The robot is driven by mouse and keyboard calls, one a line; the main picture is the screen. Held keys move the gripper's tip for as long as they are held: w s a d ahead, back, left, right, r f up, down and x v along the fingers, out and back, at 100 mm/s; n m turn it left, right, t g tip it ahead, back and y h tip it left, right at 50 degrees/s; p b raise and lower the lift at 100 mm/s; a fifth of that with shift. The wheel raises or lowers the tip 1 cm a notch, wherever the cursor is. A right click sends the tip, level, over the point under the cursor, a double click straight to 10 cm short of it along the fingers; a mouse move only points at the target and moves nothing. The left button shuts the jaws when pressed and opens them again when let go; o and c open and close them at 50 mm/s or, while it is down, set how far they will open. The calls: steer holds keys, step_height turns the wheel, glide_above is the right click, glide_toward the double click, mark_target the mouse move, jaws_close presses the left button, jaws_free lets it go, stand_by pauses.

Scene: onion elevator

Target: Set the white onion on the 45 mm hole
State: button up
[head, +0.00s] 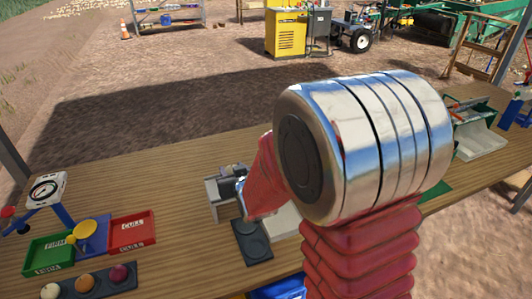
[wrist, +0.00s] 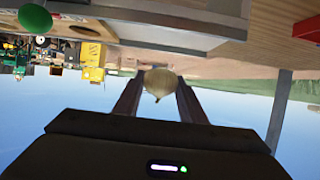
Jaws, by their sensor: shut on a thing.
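My gripper (wrist: 160,76) is shut on a pale, cream-white onion (wrist: 158,84), which sits between the two fingertips in the wrist view with its narrow end toward the palm. In the head view my red arm and its large metal joint cover much of the scene, and I cannot make out the held onion there. A dark plate with round outlines (head: 252,243) lies on the wooden bench just left of my arm. The hole sizes are too small to read, and I cannot tell which is the 45 mm hole.
A dark rack (head: 100,281) with several onions is at the front left. Behind it are a green FIRM tray (head: 48,256), a red CULL tray (head: 132,230) and a dial gauge (head: 46,189). A grey device (head: 219,197) stands behind the plate. The bench (head: 170,190) between is clear.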

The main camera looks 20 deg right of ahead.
steer(key=shift+a, duration=0.2)
steer(key=shift+h, duration=0.3)
steer(key=d, duration=0.4)
steer(key=w+d+r, duration=0.1)
steer(key=d, duration=0.3)
steer(key=w+d, duration=0.1)
steer(key=d, duration=0.4)
steer(key=shift+r, duration=0.15)
steer(key=shift+a, duration=0.1)
